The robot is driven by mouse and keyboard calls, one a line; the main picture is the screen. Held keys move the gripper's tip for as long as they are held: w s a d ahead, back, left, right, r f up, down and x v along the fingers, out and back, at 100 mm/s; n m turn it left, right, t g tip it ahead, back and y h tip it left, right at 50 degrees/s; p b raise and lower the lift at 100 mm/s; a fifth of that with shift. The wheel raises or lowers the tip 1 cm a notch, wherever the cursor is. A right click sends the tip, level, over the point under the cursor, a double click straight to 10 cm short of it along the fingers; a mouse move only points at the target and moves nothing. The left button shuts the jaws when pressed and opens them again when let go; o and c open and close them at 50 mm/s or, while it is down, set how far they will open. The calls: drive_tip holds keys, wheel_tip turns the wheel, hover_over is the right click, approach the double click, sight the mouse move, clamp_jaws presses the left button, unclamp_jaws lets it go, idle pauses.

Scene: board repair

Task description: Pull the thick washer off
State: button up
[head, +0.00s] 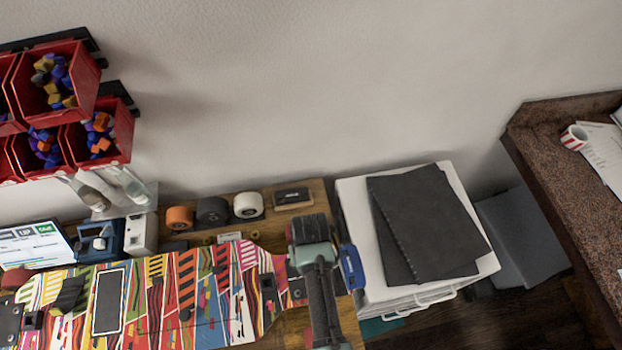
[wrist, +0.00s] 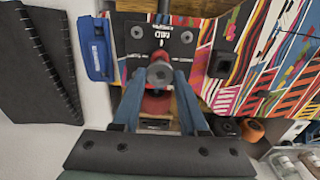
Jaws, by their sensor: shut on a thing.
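In the wrist view my gripper (wrist: 160,78) has its two blue-grey fingers closed in on either side of a round grey washer (wrist: 160,72) with a dark centre. The washer appears at the top of a red rubber bushing (wrist: 157,104), close to a dark truck plate (wrist: 160,38) with bolts and the lettering "MID". I cannot tell whether the washer is still seated on the bushing. The plate is on the colourful skateboard deck (wrist: 266,55). In the head view my wrist and arm cover the gripper and washer, above the right end of the deck (head: 215,290).
A blue tool-like item (head: 351,267) lies right of my arm, beside a white stack with black notebooks (head: 425,225). Orange (head: 179,218), black (head: 213,211) and white (head: 248,205) wheels stand along the back of the bench. Red bins (head: 105,137) hang at upper left.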

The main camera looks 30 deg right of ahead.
wheel_tip(320, 180, up, 7)
drive_tip(key=p, duration=0.6)
drive_tip(key=shift+f, duration=0.15)
